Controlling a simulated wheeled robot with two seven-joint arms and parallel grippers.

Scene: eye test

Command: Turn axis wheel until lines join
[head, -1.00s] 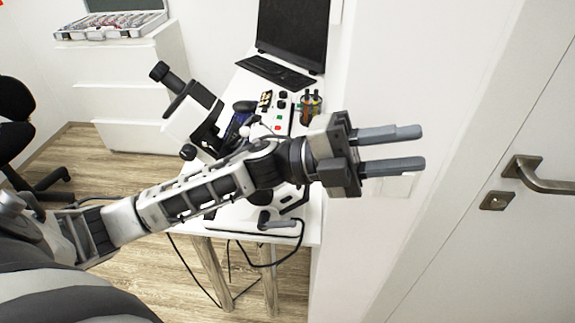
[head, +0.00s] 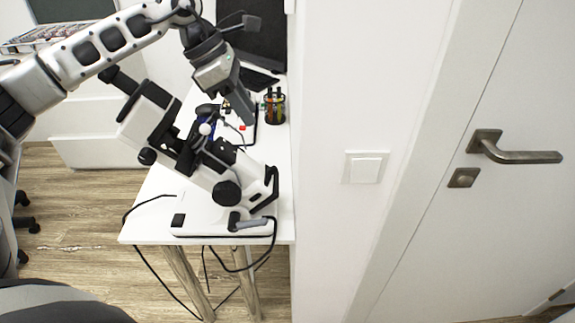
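A white and black eye-test instrument (head: 150,118) stands tilted on the white table (head: 160,210) in the head view. A black round knob (head: 228,192) sits low on its side, and a smaller dark knob (head: 147,156) is at its left. I cannot tell which one is the axis wheel. The lines are not visible. My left gripper (head: 246,115) is above the table behind the instrument, fingers pointing down. Its fingers overlap in this view, so their gap is hidden. I see no contact with the knobs. My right gripper is out of view.
A pen holder (head: 275,106) stands at the table's right edge, with a dark screen (head: 265,45) behind. A wall with a light switch (head: 365,167) and a door with a handle (head: 515,152) are at right. Black cables hang below the table.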

